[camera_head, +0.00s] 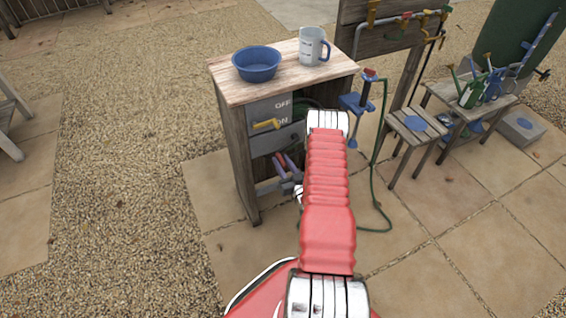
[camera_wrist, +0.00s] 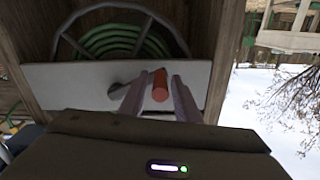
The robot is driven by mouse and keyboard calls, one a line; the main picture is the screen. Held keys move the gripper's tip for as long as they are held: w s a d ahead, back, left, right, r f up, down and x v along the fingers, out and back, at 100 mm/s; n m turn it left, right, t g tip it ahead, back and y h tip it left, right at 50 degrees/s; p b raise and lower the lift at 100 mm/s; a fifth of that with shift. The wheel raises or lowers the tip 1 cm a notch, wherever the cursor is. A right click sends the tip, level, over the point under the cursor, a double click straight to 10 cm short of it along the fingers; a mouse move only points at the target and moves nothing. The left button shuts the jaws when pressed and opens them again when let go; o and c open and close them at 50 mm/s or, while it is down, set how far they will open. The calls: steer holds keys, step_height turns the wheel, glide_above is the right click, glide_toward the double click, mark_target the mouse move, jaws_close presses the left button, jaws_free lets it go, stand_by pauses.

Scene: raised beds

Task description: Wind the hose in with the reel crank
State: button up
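The hose reel sits inside a wooden cabinet (camera_head: 240,150). In the wrist view its dark rim (camera_wrist: 180,35) and coiled green hose (camera_wrist: 105,40) show behind a pale panel (camera_wrist: 60,80). The crank has a grey arm (camera_wrist: 120,87) and a red handle (camera_wrist: 160,86). My gripper (camera_wrist: 158,92) is open, with one finger on each side of the handle and narrow gaps showing. In the head view my gripper (camera_head: 285,164) is at the cabinet front, partly hidden by my arm. A green hose (camera_head: 374,190) runs down to the paving on the right.
A blue bowl (camera_head: 256,64) and a grey mug (camera_head: 313,46) stand on the cabinet top. A yellow lever (camera_head: 266,124) sits between OFF and ON. A stool (camera_head: 415,127) and a small table (camera_head: 455,100) stand at right.

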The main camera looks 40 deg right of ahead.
jaws_close()
steer(key=shift+d, duration=0.3)
steer(key=shift+s+a, duration=0.1)
steer(key=shift+f, duration=0.1)
